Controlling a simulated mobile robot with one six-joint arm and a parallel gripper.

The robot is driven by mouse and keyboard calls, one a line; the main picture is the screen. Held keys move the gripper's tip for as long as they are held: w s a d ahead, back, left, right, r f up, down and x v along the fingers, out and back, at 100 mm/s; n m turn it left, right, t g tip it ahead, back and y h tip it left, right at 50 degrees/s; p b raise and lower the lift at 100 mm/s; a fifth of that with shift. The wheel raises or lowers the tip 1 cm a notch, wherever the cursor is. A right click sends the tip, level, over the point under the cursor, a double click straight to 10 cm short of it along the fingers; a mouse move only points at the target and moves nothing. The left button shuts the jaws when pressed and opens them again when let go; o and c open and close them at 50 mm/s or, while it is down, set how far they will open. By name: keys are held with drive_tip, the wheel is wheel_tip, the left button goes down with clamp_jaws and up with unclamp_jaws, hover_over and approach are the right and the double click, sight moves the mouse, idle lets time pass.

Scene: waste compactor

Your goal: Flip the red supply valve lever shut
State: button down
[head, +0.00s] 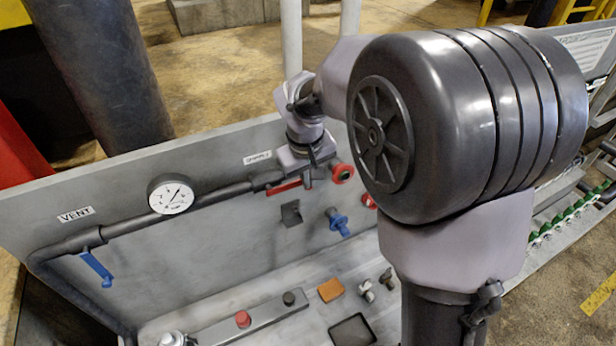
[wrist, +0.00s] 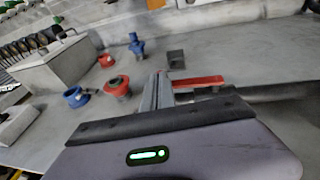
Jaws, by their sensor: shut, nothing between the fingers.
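The red supply valve lever (head: 285,188) is on the dark pipe at the right of the upright grey panel, under the SUPPLY label (head: 257,157). It lies roughly along the pipe. In the wrist view the red lever (wrist: 198,82) reaches rightward from beside my fingers. My gripper (head: 308,178) is shut and empty, at the lever's right end. In the wrist view my gripper (wrist: 158,90) points at the panel with its fingers together. I cannot tell whether the fingers touch the lever. My gripper partly hides the valve body.
A blue VENT lever (head: 97,268) and a gauge (head: 171,194) are to the left on the same pipe. Red (head: 342,173) and blue (head: 338,222) fittings stick out right of the lever. A ledge below holds buttons and an orange block (head: 331,290).

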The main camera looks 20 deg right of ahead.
drive_tip(key=a+f+m+g+y+b, duration=0.2)
drive_tip(key=a+f+y+b, duration=0.2)
drive_tip(key=f+y+b, duration=0.8)
drive_tip(key=shift+s+a+f+y+b, duration=0.2)
drive_tip(key=shift+s+y+b, duration=0.25)
drive_tip(key=shift+y+b, duration=1.5)
drive_tip(key=shift+y+p, duration=0.35)
drive_tip(key=shift+p, duration=0.05)
drive_tip(key=shift+d, duration=0.1)
